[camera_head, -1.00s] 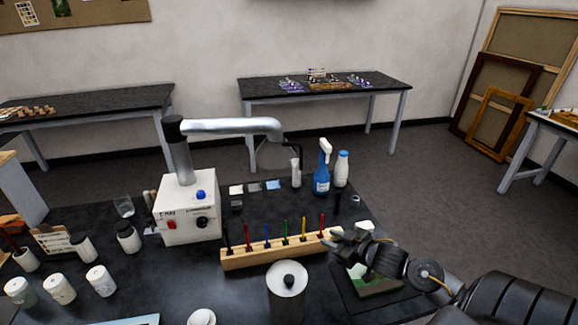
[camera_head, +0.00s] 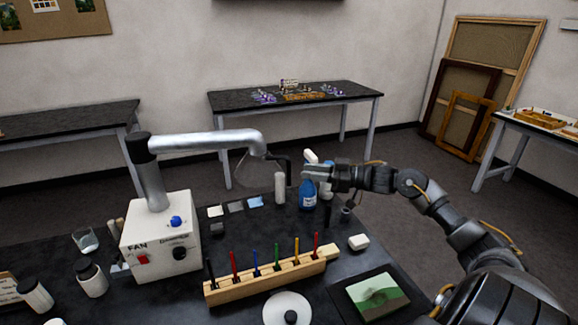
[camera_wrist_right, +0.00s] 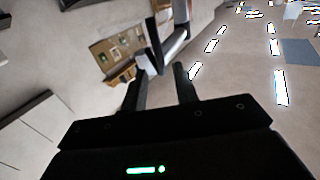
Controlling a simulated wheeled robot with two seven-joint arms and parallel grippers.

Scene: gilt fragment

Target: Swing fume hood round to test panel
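The fume hood is a white box labelled FAN (camera_head: 160,240) with a silver jointed duct (camera_head: 205,141) reaching right. A clear hood (camera_head: 252,172) and a black bent handle (camera_head: 284,162) hang at its end. My right gripper (camera_head: 306,172) is just right of the handle, in front of a blue spray bottle. In the right wrist view, its fingers (camera_wrist_right: 161,84) stand apart with nothing between them; the duct end (camera_wrist_right: 165,48) shows beyond. A small green landscape painting, likely the test panel (camera_head: 377,296), lies flat at the front right. My left gripper is out of view.
A wooden rack (camera_head: 268,282) of coloured tools lies between fan box and painting. A white cylinder (camera_head: 280,188) and the blue spray bottle (camera_head: 307,197) stand close to my right gripper. White bottles stand at left.

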